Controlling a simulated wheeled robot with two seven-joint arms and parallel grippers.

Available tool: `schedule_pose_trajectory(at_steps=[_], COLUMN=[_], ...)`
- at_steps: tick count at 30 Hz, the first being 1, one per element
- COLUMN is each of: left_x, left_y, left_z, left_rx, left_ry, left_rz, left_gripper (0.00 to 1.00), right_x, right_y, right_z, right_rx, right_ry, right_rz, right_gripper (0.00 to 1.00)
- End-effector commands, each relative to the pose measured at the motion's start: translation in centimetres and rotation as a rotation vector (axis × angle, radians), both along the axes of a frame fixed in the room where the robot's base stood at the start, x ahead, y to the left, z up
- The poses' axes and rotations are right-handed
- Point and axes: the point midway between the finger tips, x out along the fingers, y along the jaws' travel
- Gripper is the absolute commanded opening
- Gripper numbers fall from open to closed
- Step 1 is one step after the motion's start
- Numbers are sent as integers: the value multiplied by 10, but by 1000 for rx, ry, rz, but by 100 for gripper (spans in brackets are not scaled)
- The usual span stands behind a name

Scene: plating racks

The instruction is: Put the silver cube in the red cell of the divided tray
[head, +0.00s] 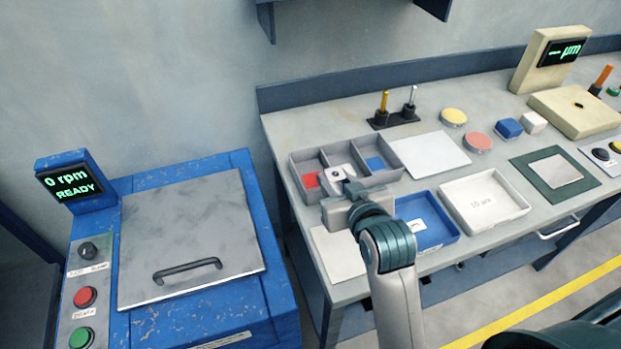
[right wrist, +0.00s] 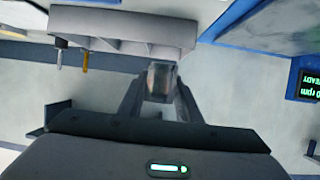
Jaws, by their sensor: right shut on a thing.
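The grey divided tray (head: 295,182) stands at the left end of the bench. Its red cell (head: 310,180) is on the left, a pale cell is in the middle and a blue cell (head: 375,163) is on the right. My right gripper (head: 340,177) is over the front of the tray by the middle cell, right of the red cell. In the right wrist view, my right gripper (right wrist: 162,90) is shut on the silver cube (right wrist: 162,77), which shows a reddish tint. In the head view my gripper hides much of the cube. My left gripper is not in view.
A blue bin (head: 428,240) and a white bin (head: 522,207) stand right of my right arm. Two upright pins (head: 384,103) are behind the tray. A white sheet (head: 430,155) lies to its right. A blue machine (head: 255,200) stands left of the bench.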

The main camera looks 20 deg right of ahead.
Motion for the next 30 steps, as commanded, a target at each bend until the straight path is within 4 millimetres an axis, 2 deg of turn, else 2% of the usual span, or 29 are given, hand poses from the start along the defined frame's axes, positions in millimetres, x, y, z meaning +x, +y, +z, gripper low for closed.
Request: schedule_pose_trajectory(at_steps=[5,11,19,24,30], left_x=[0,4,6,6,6], left_y=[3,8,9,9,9], left_z=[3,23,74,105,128], left_rx=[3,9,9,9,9], left_ry=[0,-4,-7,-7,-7], left_rz=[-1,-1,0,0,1], left_gripper=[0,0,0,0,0], right_x=[3,27,95,140,174], right_y=[0,0,-13,-37,-66], right_z=[3,10,23,28,32], right_rx=[-1,-8,-18,-16,-8], right_ry=[-3,-5,-7,-4,-3], right_rz=[3,23,57,58,43], right_gripper=[0,0,0,0,0])
